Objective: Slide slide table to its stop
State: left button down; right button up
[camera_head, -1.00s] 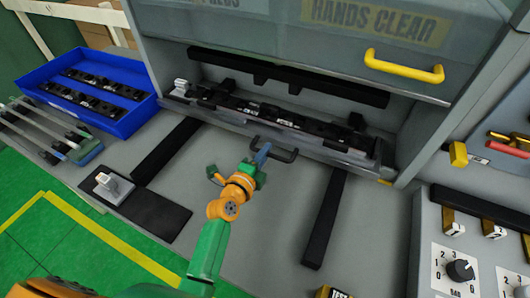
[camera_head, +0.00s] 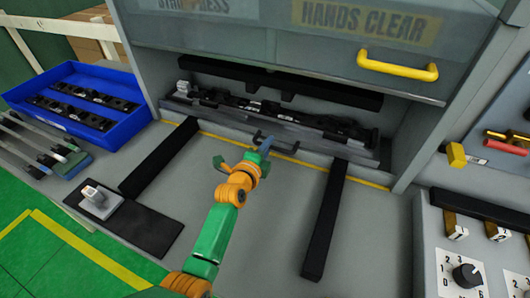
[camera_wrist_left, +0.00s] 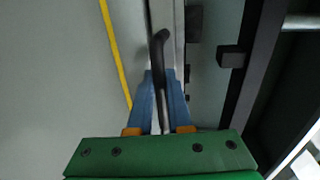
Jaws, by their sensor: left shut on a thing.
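The slide table (camera_head: 212,118) is a grey tray carrying a black trim piece (camera_head: 262,111). It lies inside the opening of the grey press, beyond the yellow floor line. Its dark bar handle (camera_head: 287,149) is at the middle of the front edge. My left gripper (camera_head: 264,146) is at this handle. In the left wrist view the blue fingers (camera_wrist_left: 160,100) are closed around the handle (camera_wrist_left: 160,48). Whether the table touches its stop is hidden inside the press. My right gripper is not in view.
Two black rails (camera_head: 326,220) run along the grey bench. The raised press door has a yellow handle (camera_head: 397,67). A control panel (camera_head: 468,250) stands at right.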

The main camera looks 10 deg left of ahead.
pick_arm(q)
jog(key=c, duration=0.8)
grip_release()
jog(key=shift+w+r, duration=0.1)
jog(key=shift+w, duration=0.05)
jog(key=shift+c, duration=0.2)
jog(key=shift+w, duration=0.1)
jog(key=v, duration=0.7)
jog(key=shift+p, duration=0.35)
